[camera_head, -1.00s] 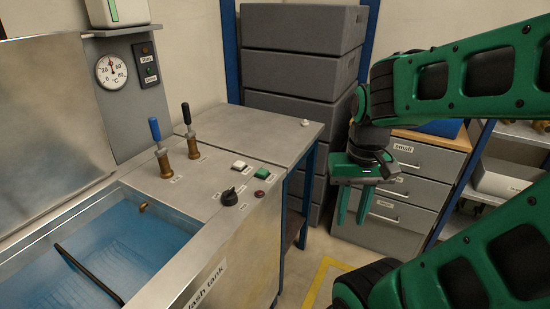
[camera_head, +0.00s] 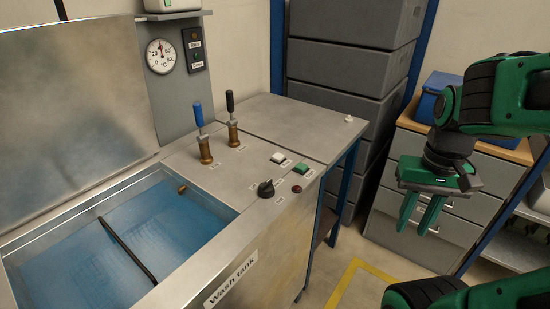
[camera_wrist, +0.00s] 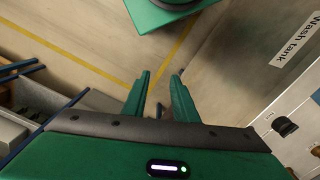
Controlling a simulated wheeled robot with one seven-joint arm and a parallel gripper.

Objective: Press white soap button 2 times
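A white button (camera_head: 278,158) sits on the metal top of the wash tank bench, near its right side. It is the only white square button among the controls; its label is too small to read. My gripper (camera_head: 420,224) hangs in the air to the right of the bench, apart from the button, fingers pointing down. In the wrist view my gripper (camera_wrist: 160,82) shows two green fingers with a gap between them and nothing held. The white button does not show in the wrist view.
Beside the white button are a green button (camera_head: 301,168), a black knob (camera_head: 266,189) and a dark red lamp (camera_head: 297,189). Two upright valve levers (camera_head: 204,148) stand to the left. A water-filled tank (camera_head: 120,235) is at left. Drawers (camera_head: 390,198) stand behind my gripper.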

